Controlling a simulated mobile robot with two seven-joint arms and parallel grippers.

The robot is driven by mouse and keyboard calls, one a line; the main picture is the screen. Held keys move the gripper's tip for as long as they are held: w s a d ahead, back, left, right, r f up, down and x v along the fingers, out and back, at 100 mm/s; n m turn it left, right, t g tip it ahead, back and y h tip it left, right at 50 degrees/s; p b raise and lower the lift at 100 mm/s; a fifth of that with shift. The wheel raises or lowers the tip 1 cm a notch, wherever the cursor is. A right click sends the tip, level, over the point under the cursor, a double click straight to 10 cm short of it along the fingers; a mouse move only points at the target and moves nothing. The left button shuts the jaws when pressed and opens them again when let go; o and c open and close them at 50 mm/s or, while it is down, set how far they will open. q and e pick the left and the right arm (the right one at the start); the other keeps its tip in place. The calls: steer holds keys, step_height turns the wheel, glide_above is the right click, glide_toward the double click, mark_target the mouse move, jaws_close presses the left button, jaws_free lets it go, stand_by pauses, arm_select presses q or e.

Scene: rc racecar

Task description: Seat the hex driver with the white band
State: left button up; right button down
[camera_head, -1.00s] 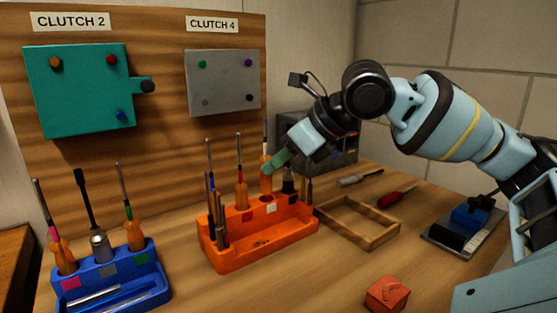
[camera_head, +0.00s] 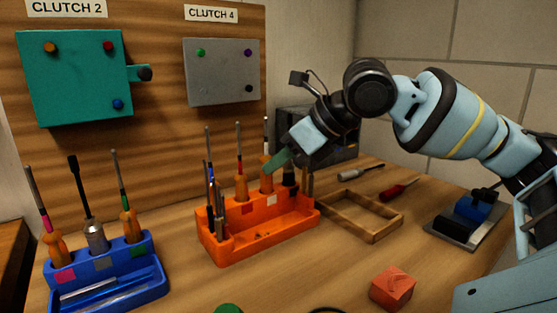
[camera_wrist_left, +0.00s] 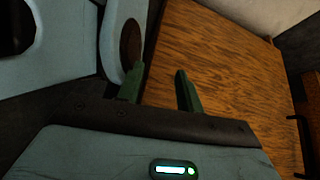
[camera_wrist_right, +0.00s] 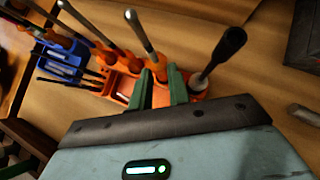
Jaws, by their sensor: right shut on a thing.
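The hex driver with the white band (camera_head: 266,178) has an orange handle and a thin upright shaft. It stands at the white-labelled socket of the orange rack (camera_head: 270,239), its handle's lower end at or in the hole; I cannot tell how deep. My right gripper (camera_head: 272,164) is shut on its handle from the right. In the right wrist view the handle (camera_wrist_right: 158,68) shows between the two green fingers (camera_wrist_right: 161,88). My left gripper (camera_wrist_left: 161,88) is open and empty in the left wrist view, with a wood surface beyond it.
Other drivers stand in the orange rack, including a red-banded one (camera_head: 240,180) and a black-handled one (camera_head: 289,178). A blue rack (camera_head: 150,285) with several tools is at left. A wooden frame (camera_head: 390,229), an orange block (camera_head: 392,288) and loose screwdrivers (camera_head: 398,188) lie to the right.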

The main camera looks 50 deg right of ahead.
arm_select(q)
steer(key=shift+s+f, duration=0.1)
steer(key=shift+f, duration=0.05)
arm_select(e)
steer(key=shift+f, duration=0.15)
arm_select(q)
steer(key=shift+s+f+b, duration=0.45)
steer(key=shift+s+b, duration=0.05)
arm_select(e)
steer(key=shift+f, duration=0.4)
arm_select(q)
steer(key=shift+f+b, duration=0.4)
steer(key=shift+b, duration=0.05)
arm_select(e)
steer(key=shift+f, duration=0.35)
arm_select(q)
steer(key=shift+w+f, duration=0.2)
steer(key=shift+f, duration=0.05)
arm_select(e)
steer(key=shift+f, duration=0.25)
steer(key=c, duration=1.3)
jaws_free()
steer(key=shift+o, duration=0.2)
arm_select(q)
steer(key=shift+s, duration=0.25)
